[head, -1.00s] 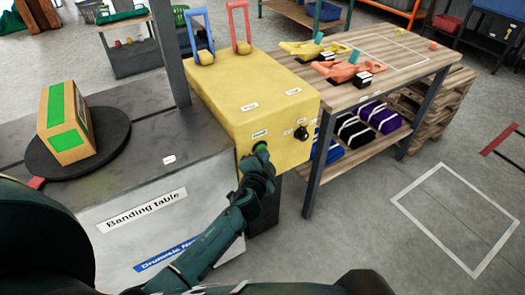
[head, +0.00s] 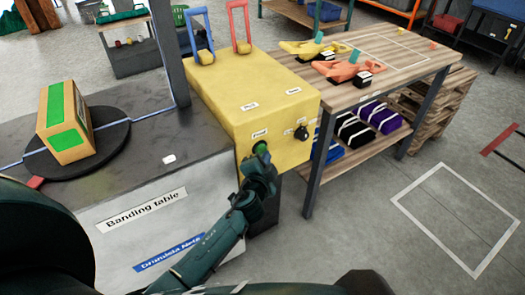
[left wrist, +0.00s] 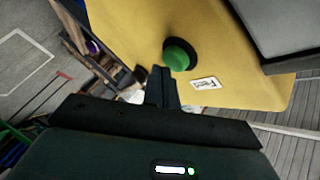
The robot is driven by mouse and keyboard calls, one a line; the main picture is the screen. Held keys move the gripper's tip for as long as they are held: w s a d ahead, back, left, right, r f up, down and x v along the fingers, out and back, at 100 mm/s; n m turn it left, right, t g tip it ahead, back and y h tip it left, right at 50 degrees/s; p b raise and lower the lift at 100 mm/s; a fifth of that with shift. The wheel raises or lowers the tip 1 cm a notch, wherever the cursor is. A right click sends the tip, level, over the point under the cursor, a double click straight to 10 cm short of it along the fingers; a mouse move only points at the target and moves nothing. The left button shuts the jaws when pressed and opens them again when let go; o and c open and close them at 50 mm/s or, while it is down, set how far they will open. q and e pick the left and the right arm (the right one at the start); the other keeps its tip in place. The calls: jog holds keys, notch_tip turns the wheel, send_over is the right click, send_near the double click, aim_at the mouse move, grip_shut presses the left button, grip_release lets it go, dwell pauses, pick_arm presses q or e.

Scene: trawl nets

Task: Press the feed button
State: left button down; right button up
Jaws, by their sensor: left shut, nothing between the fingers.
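The green feed button (head: 261,147) sits on the front face of the yellow machine (head: 250,98), beside a small label and a black knob (head: 301,133). In the left wrist view the button (left wrist: 180,54) is round and green in a dark collar, with the label "Feed" next to it. My left gripper (head: 261,160) is shut and empty, its tips just in front of and below the button. In the left wrist view the shut fingers (left wrist: 161,72) appear slightly apart from the button. My right gripper is out of view.
A cardboard box (head: 57,143) with green patches stands on a black turntable (head: 112,142) on the banding table (head: 185,133). A blue strap (head: 150,118) runs across the table. A wooden bench (head: 395,58) with tools stands right of the machine. Floor at the right is clear.

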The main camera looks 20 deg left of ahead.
pick_arm(q)
jog(key=shift+s+d, duration=0.2)
jog(key=shift+d, duration=0.05)
